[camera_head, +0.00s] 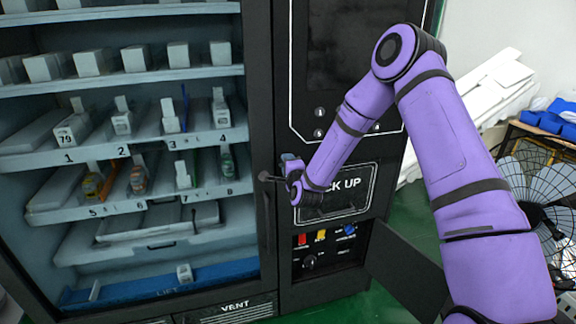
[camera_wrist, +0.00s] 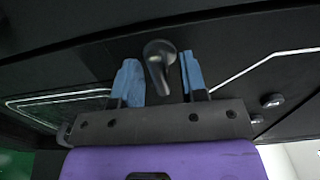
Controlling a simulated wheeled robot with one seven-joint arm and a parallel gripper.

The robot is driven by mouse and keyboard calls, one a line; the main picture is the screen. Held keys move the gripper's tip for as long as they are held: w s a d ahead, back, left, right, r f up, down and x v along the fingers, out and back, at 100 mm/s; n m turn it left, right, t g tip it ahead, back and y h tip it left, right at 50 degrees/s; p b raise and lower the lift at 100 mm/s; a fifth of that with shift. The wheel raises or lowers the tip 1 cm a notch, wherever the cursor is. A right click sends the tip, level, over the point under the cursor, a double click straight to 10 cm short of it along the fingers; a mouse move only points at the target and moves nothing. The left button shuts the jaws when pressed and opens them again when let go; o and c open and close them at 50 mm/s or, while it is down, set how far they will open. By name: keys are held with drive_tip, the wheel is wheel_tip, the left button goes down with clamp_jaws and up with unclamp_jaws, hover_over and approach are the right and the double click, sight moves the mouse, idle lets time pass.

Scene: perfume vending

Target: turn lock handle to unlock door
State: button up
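The lock handle (camera_wrist: 160,66) is a dark, rounded lever on the black machine front in the wrist view. It lies between the two blue fingers of my gripper (camera_wrist: 159,60), with visible gaps on both sides. The fingers are apart, and I cannot tell how far they reach over the handle. In the head view my gripper (camera_head: 287,166) is at the strip between the glass door (camera_head: 150,130) and the control column, and a dark handle part (camera_head: 267,177) shows at its left. The door looks closed. My arm partly hides the column.
The vending machine's shelves (camera_head: 120,145) hold several boxes and bottles behind the door. A pick-up panel (camera_head: 345,187) is right of my gripper. Below it, a small hatch door (camera_head: 408,272) hangs open beside coloured switches (camera_head: 320,236). A wire-guard fan (camera_head: 535,190) stands at right.

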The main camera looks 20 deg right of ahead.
drive_tip(key=s, duration=1.1)
drive_tip(key=shift+w, duration=0.1)
drive_tip(key=s+d+r+n+g+y, duration=0.1)
drive_tip(key=s+r+n+g, duration=0.2)
drive_tip(key=s+r+n, duration=0.45)
drive_tip(key=s+d+r+n+g, duration=0.15)
drive_tip(key=r+n+g, duration=0.3)
drive_tip(key=r, duration=0.65)
drive_tip(key=s+d+r+n+g, duration=0.1)
drive_tip(key=s+r+n, duration=0.1)
drive_tip(key=s, duration=0.7)
drive_tip(key=s+d+r+n+g, duration=0.1)
drive_tip(key=s+r+n+g, duration=0.1)
drive_tip(key=s, duration=0.8)
drive_tip(key=s+d+r+n+g+h, duration=0.1)
drive_tip(key=s+r, duration=0.3)
drive_tip(key=s, duration=0.6)
drive_tip(key=shift+d+r+n+g, duration=0.35)
drive_tip(key=shift+d+n+g, duration=0.1)
drive_tip(key=shift+n+g, duration=0.2)
